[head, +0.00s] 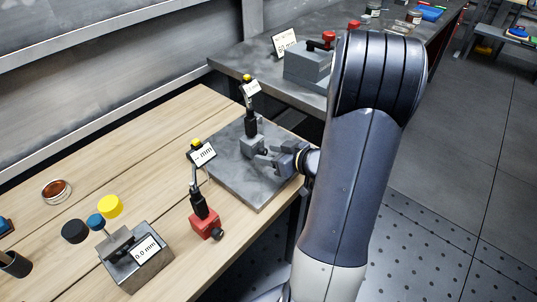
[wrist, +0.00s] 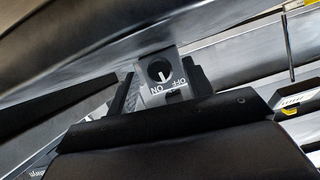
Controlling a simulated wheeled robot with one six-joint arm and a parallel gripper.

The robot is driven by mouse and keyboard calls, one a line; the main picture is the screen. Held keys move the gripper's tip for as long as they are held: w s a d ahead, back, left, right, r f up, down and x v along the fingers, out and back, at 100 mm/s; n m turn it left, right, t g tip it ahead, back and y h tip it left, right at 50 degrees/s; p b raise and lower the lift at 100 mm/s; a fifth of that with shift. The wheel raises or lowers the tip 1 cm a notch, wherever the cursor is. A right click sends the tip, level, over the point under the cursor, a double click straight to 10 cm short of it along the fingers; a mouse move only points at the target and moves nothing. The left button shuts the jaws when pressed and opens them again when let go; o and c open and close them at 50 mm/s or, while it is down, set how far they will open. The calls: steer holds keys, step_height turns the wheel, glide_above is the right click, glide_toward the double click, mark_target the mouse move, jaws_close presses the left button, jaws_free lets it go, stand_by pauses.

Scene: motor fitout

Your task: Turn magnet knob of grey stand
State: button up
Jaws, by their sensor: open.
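The grey stand (head: 253,146) stands upright on a dark plate and carries a black post with a dial gauge and display. In the wrist view its grey block (wrist: 182,61) shows a round dark magnet knob (wrist: 156,68) with a white pointer line. The pointer points down in the picture, between the marks. My gripper (head: 266,154) is open at the knob side of the stand. In the wrist view its fingers (wrist: 163,88) lie to the left and right of the block's face; contact cannot be told.
A red stand (head: 205,222) with its own gauge stands on the wooden bench, left of the dark plate (head: 235,182). A metal block (head: 130,264) with a 0.0 mm display is at the front. Another grey device (head: 306,66) stands on the rear bench.

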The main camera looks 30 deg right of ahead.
steer(key=shift+w+a+f, duration=0.15)
steer(key=shift+w, duration=0.2)
steer(key=c, duration=1)
steer(key=shift+b, duration=0.3)
steer(key=shift+a+f+n+t+h+b, duration=0.15)
steer(key=shift+n+t+h+b, duration=0.15)
steer(key=shift+n+h+b, duration=0.55)
steer(key=shift+s+n+t+h+b, duration=0.1)
steer(key=shift+n+t+h+b, duration=0.3)
steer(key=shift+n+b, duration=0.95)
steer(key=shift+b, duration=0.3)
